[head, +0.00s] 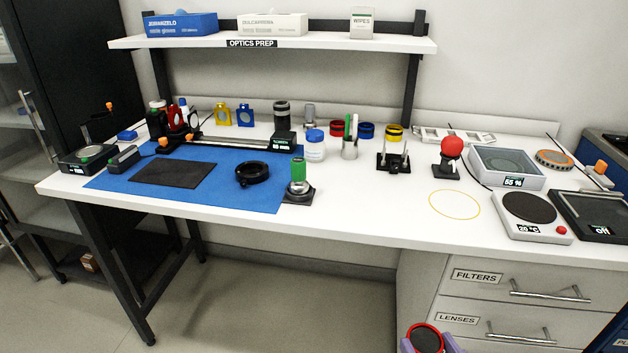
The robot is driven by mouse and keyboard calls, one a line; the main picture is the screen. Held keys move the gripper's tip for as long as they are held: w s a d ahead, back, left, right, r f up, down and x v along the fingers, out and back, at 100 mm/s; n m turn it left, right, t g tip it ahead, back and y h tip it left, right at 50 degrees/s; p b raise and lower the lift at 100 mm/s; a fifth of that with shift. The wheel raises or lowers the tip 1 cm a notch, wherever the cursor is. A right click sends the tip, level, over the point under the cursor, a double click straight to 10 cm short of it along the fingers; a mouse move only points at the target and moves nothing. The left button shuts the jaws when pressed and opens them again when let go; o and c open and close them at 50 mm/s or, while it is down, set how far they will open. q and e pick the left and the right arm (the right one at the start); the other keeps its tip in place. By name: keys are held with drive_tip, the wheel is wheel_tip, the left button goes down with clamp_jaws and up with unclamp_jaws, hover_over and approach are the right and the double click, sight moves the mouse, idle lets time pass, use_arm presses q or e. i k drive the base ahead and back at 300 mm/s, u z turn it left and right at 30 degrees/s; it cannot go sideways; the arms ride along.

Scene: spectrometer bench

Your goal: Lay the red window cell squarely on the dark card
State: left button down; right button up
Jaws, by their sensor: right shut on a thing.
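The red window cell (411,330), a round red ring with a dark face, shows at the bottom edge, partly cut off by the frame. My right gripper (426,345) is shut on it, with pale purple fingers on both sides. It holds the cell in front of the drawers, well short of the bench top in the picture. The dark card (173,174) lies flat on the left part of the blue mat (232,200), and its top is bare. My left gripper is not in view.
A black ring (252,175) and a green-topped post (298,178) stand right of the card. A yellow circle (454,203) marks clear white bench. A red ball on a stand (451,148) and a hot plate (529,207) are further right.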

sight(174, 171)
drive_tip(key=u, duration=2.3)
drive_tip(key=i, duration=3.25)
drive_tip(key=z, duration=2.45)
